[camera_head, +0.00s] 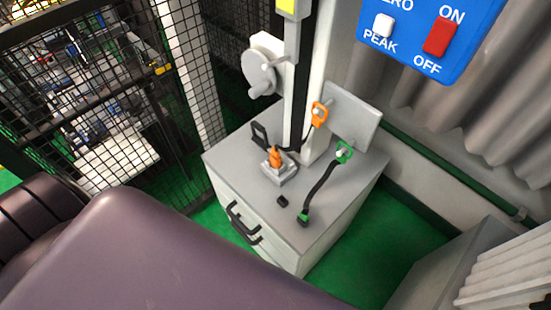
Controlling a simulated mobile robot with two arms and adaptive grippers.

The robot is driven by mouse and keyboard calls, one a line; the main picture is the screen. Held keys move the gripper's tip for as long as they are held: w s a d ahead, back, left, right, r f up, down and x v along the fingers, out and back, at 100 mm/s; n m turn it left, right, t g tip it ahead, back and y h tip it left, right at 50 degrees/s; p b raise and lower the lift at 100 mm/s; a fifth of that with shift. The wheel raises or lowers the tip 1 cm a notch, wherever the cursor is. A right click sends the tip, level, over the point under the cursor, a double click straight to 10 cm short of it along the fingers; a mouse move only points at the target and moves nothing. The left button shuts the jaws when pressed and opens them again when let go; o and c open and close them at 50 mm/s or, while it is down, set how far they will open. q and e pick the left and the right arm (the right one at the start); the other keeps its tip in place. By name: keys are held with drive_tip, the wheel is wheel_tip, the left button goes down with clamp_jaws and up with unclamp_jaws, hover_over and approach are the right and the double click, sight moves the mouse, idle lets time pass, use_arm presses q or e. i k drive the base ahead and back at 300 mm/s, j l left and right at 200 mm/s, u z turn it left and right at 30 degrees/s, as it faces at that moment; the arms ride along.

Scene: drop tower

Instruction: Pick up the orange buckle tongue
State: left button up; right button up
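An orange loop-shaped piece, which looks like the buckle tongue (320,113), is at the upper left edge of a light grey upright plate (357,114) at the back of the cabinet. A black strap or cord runs down from it to the left. A second orange piece (275,157) stands upright on a small grey block (279,172) on the cabinet top. A green loop (344,152) sits at the plate's lower edge, with a black strap running down to a green end (304,218) on the top. Neither of my grippers shows.
The cabinet (262,196) has dark handles on its front and carries a pale column with a round wheel (259,73). A small black piece (282,201) lies near its front edge. A mesh fence (105,100) stands left, a blue switch panel (430,35) hangs upper right.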

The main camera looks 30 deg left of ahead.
sight(277, 155)
drive_tip(key=u, duration=0.75)
